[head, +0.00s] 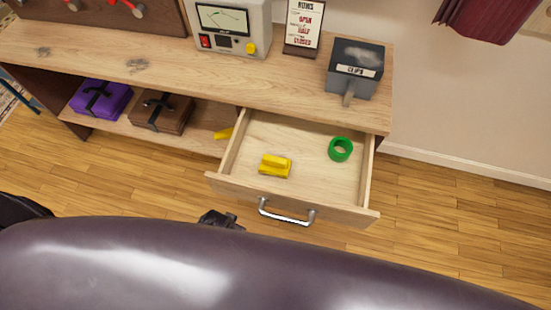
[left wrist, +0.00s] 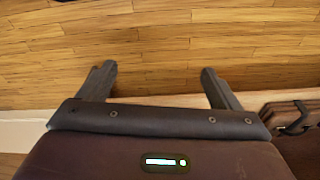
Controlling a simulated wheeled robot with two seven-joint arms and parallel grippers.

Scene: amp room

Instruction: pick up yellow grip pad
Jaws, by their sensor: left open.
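A yellow block-like piece, which looks like the yellow grip pad (head: 275,166), lies in the open drawer (head: 293,196), left of the middle. In the left wrist view my left gripper (left wrist: 158,78) is open, with nothing between its fingers and floorboards beyond them. A small dark part (head: 220,219) shows above my large dark body part in the head view, in front of the drawer's left end; I cannot tell which part it is. The grip pad does not show in the left wrist view. My right gripper is not recognisable in either view.
A green ring (head: 340,149) lies at the drawer's right. Another yellow piece (head: 224,133) is on the lower shelf, partly hidden. Purple (head: 101,98) and brown (head: 161,110) strapped boxes sit there. A grey box (head: 356,68) and meter (head: 229,28) stand on top.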

